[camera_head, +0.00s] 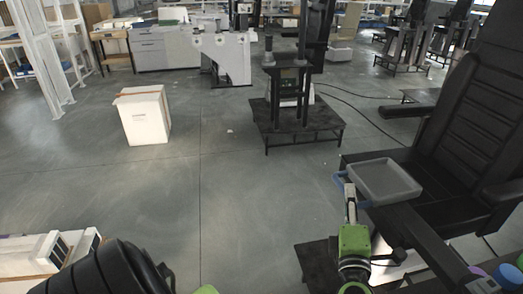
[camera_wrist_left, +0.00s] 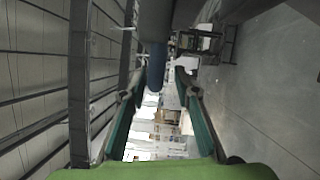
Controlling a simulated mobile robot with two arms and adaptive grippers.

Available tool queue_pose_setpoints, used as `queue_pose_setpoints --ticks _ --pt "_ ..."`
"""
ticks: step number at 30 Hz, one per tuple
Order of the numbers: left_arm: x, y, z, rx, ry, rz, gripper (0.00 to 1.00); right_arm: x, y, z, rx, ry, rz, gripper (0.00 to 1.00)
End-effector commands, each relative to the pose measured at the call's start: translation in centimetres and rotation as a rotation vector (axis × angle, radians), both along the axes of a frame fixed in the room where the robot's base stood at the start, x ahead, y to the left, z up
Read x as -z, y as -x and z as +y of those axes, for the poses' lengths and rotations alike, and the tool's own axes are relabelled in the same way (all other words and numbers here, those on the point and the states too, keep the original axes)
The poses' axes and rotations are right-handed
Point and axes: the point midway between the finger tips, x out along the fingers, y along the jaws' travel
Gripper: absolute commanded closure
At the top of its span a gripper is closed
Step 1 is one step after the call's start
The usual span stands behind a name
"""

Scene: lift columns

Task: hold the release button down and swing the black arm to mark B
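My left gripper (camera_head: 349,187) shows in the head view at the edge of a grey tray-like part (camera_head: 386,181). In the left wrist view its two teal fingers (camera_wrist_left: 160,90) stand apart. A blue rounded tip (camera_wrist_left: 155,72) under a dark bar (camera_wrist_left: 160,22) shows between or just beyond the fingers; I cannot tell whether they touch it. A blue curved piece (camera_head: 338,179) also shows by the fingertips in the head view. A black arm-like beam (camera_head: 425,243) runs toward the lower right. I cannot make out the release button or mark B. My right gripper is not in view.
A black padded chair (camera_head: 468,125) stands close on the right. A black column stand (camera_head: 305,128) and a white box (camera_head: 145,116) stand farther off. White boxes (camera_head: 40,255) lie at lower left. The floor between is clear.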

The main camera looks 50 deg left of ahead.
Motion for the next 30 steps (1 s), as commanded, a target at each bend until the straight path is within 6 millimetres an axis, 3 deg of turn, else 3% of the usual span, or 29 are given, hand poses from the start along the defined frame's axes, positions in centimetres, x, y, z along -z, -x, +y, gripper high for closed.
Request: queue_pose_setpoints --ticks 10,18,25,30 --pt "0.6 5.7 -4.2 -0.001 0.003 0.002 0.71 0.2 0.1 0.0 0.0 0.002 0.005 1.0" --pt "-0.2 5.9 -0.1 0.018 -0.312 -0.081 0.71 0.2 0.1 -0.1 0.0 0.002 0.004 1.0" --pt "0.3 5.8 1.5 0.098 -0.578 -0.097 0.71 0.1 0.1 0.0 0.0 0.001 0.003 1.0" --pt "1.7 5.7 2.3 0.184 -0.769 -0.07 0.71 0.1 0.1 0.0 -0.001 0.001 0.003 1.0"
